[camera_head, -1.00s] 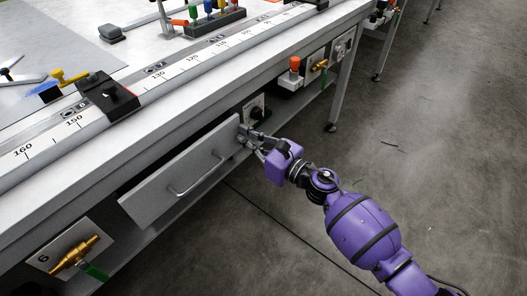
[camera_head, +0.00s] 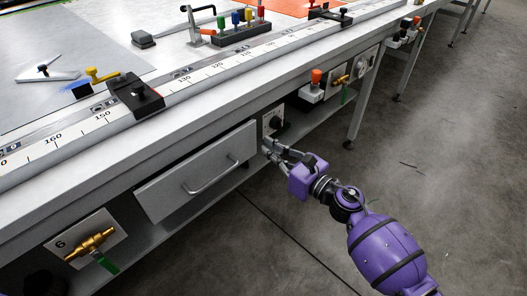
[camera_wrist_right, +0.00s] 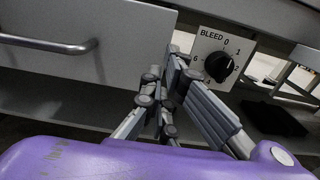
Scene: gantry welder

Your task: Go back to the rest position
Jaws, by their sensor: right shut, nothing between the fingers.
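My right gripper (camera_head: 268,146) is at the end of the purple arm, beside the right end of the grey drawer front (camera_head: 222,158) and just below the black dial (camera_head: 276,124). In the right wrist view its fingers (camera_wrist_right: 172,62) are together with nothing between them. They point at the gap between the drawer front (camera_wrist_right: 95,22) and the dial marked BLEED (camera_wrist_right: 219,66). I cannot tell whether a fingertip touches the drawer edge. My left gripper is not in view.
The long bench (camera_head: 60,190) with a numbered scale rail runs diagonally above the gripper. A brass valve (camera_head: 90,243) is at lower left, and an orange-topped valve (camera_head: 315,84) is further along the bench front. Open concrete floor (camera_head: 430,170) lies to the right.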

